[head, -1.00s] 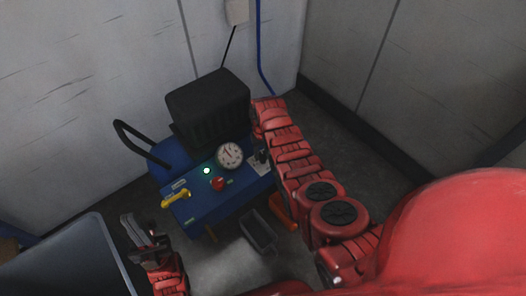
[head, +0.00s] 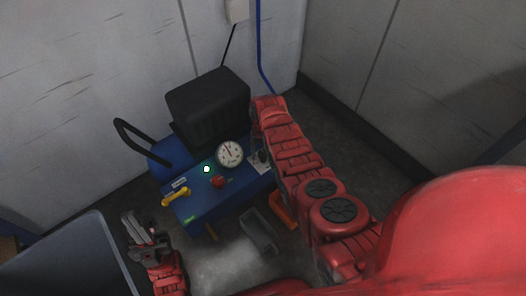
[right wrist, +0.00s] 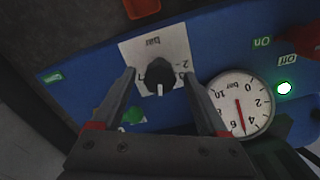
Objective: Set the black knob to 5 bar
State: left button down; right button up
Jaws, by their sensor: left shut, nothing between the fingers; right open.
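The black knob (right wrist: 159,74) sits on a white scale plate (right wrist: 178,45) marked "bar" on the blue panel. In the right wrist view its white pointer line faces the bottom of the picture; the scale numbers are partly hidden. My right gripper (right wrist: 160,72) is open, with one finger on each side of the knob; I cannot tell whether they touch it. The round pressure gauge (right wrist: 240,102) has a red needle near the 4 to 6 range. It also shows in the head view (head: 229,154). My left gripper (head: 132,225) is shut and empty, left of the machine.
A dark bin (head: 65,265) is at lower left and a small grey bin (head: 258,232) is on the floor in front.

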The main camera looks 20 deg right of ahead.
aim_at(263, 152)
jog(key=shift+w+r, duration=0.1)
jog(key=shift+r, duration=0.35)
notch_tip(263, 152, up, 16)
jog(key=p, duration=0.5)
jog(key=shift+r, duration=0.25)
